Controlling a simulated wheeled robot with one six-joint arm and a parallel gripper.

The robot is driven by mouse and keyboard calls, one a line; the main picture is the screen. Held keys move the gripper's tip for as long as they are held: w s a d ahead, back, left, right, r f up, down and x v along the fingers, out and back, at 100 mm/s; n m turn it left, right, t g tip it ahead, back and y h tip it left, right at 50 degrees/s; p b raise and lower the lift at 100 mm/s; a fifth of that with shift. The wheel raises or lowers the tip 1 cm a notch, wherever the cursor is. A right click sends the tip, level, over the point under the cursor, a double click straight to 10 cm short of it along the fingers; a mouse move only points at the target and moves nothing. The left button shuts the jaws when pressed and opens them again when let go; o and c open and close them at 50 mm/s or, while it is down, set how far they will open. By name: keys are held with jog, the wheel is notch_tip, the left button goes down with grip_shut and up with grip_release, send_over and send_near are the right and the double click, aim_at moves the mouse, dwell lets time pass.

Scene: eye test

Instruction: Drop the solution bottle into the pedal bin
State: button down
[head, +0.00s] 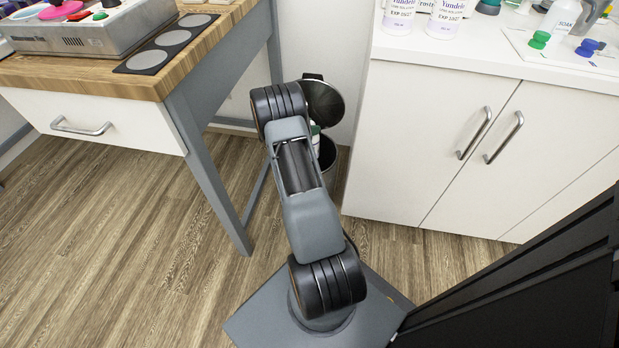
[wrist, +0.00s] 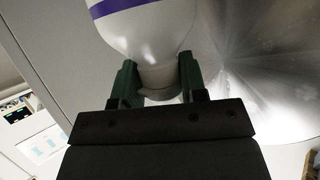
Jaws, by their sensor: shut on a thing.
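The solution bottle (wrist: 150,35) is white with a purple band and fills the top middle of the wrist view. My gripper (wrist: 158,76) is shut on its narrow end, one green-padded finger on each side. The pedal bin stands on the floor between the wooden table and the white cabinet. Its round metal lid (head: 326,103) is raised, and its dark body (head: 328,152) shows below, partly behind my arm. A shiny metal surface (wrist: 260,70), apparently the lid, is right of the bottle in the wrist view. In the head view my arm mostly hides gripper and bottle.
The wooden table (head: 85,76) with a grey control box is on the left; its grey leg (head: 205,165) stands close to the arm. The white cabinet (head: 430,130) on the right carries several bottles. The wood floor at left is clear.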

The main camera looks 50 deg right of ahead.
jog(key=shift+f+b, duration=0.55)
jog(key=shift+f, duration=0.4)
jog(key=c, duration=0.6)
grip_release()
jog(key=shift+a, duration=0.1)
jog(key=p+v, duration=0.5)
jog(key=v, duration=0.8)
jog(key=shift+a+r, duration=0.2)
jog(key=shift+a, duration=0.1)
